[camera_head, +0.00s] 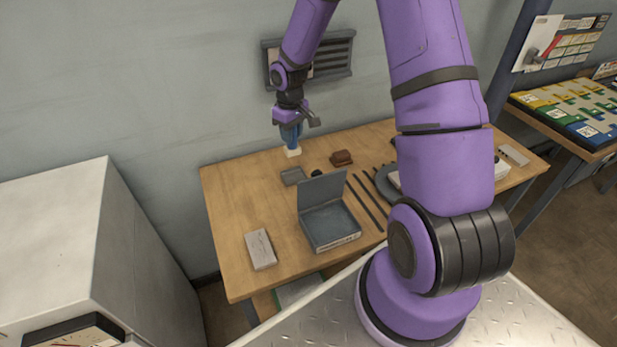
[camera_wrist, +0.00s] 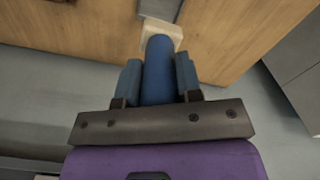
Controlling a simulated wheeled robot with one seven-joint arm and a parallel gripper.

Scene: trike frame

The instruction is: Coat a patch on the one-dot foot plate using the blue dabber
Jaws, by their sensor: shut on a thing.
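My gripper (camera_head: 291,122) is at the back left of the wooden table and points down. It is shut on the blue dabber (camera_head: 291,135), whose pale block-shaped head (camera_head: 292,152) is lowest. In the wrist view, the two fingers of my gripper (camera_wrist: 158,72) hold the blue handle of the dabber (camera_wrist: 157,88) from both sides, with the cream head (camera_wrist: 163,30) beyond them. I cannot tell whether the head touches the table. A small grey plate (camera_head: 293,176) lies just in front of the dabber. No dots can be made out, so I cannot tell which piece is the one-dot foot plate.
An open grey case (camera_head: 330,226) with a raised lid stands at the table's front. A pale grey block (camera_head: 261,249) lies at front left. A brown item (camera_head: 341,158) and dark rods (camera_head: 367,200) lie right of the plate. The table's left side is mostly clear.

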